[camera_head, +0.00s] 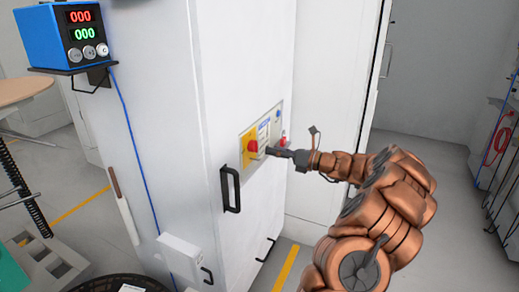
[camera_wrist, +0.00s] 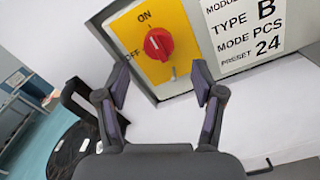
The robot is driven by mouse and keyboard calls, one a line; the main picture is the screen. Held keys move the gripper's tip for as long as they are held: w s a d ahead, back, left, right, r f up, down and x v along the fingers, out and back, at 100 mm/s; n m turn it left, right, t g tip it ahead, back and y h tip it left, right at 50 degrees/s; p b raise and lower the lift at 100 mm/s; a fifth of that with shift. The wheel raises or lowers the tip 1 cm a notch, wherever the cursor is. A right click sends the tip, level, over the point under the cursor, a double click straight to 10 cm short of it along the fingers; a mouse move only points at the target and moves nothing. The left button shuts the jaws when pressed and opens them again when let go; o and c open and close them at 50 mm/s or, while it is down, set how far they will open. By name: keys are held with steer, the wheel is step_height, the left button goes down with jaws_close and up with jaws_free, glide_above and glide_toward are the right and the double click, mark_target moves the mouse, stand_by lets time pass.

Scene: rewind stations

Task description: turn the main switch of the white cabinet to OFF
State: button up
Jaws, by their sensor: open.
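The white cabinet (camera_head: 215,70) stands in the middle of the head view. Its control panel carries a yellow plate (camera_wrist: 181,73) with a red rotary main switch (camera_wrist: 158,43), which also shows in the head view (camera_head: 252,147). ON is printed above the knob and OFF to its left. A pale mark on the knob appears to face ON. My gripper (camera_wrist: 161,77) is open and empty, its fingertips apart on either side below the knob in the wrist view. In the head view my gripper (camera_head: 275,152) is beside the switch; contact is not visible.
A label (camera_wrist: 248,35) reading TYPE B, MODE PCS, PRESET 24 is right of the switch. A black door handle (camera_head: 231,190) sticks out below left of the panel. A blue counter box (camera_head: 62,35) is on a bracket at left. Floor at right is free.

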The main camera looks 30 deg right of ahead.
mark_target(254, 146)
steer(key=x, duration=0.6)
steer(key=shift+s, duration=0.1)
steer(key=c, duration=1.1)
steer(key=shift+c, duration=0.2)
